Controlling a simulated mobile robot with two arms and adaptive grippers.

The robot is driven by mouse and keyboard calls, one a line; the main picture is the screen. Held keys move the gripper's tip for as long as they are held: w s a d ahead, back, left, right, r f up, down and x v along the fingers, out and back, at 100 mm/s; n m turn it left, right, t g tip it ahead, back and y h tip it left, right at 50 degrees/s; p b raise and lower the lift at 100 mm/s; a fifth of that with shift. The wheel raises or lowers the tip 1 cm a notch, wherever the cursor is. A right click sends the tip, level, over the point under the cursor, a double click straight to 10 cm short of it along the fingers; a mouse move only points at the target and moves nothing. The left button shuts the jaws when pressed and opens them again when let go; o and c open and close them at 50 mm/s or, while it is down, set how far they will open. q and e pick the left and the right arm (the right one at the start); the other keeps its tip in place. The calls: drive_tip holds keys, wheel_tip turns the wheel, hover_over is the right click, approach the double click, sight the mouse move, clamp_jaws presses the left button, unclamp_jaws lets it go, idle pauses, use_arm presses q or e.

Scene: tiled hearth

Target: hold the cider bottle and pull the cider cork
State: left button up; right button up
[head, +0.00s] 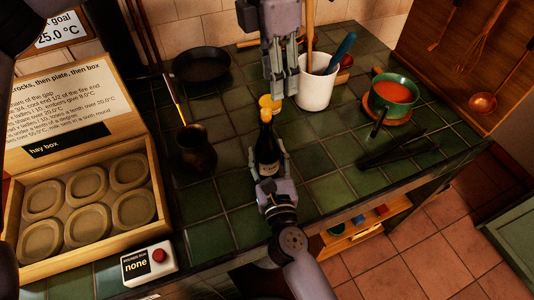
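The dark cider bottle (266,150) stands upright near the front of the green tiled top, with a pale label. A yellow cork (270,102) shows at its top, just above the yellowish neck; whether it is seated or lifted out is unclear. My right gripper (268,167) comes from the bottom and has a finger on each side of the bottle's lower body, closed on it. My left gripper (281,92) points down from the top, its fingertips at the cork's upper right edge. I cannot tell whether its fingers grip the cork.
A white crock (316,82) with utensils stands close right of the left gripper. A dark jug (195,148) is left of the bottle. A pan (201,64), soup pot (392,98), dark tongs (398,152) and hay box (80,175) surround them. Bare tiles lie right of the bottle.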

sight(266, 110)
use_arm(q)
drive_tip(key=shift+w+a+y, duration=0.45)
drive_tip(key=shift+a+y, duration=0.05)
drive_tip(key=shift+a, duration=0.35)
drive_tip(key=shift+f, duration=4.5)
clamp_jaws()
drive_tip(key=shift+o, duration=1.1)
unclamp_jaws()
drive_tip(key=shift+r, duration=0.15)
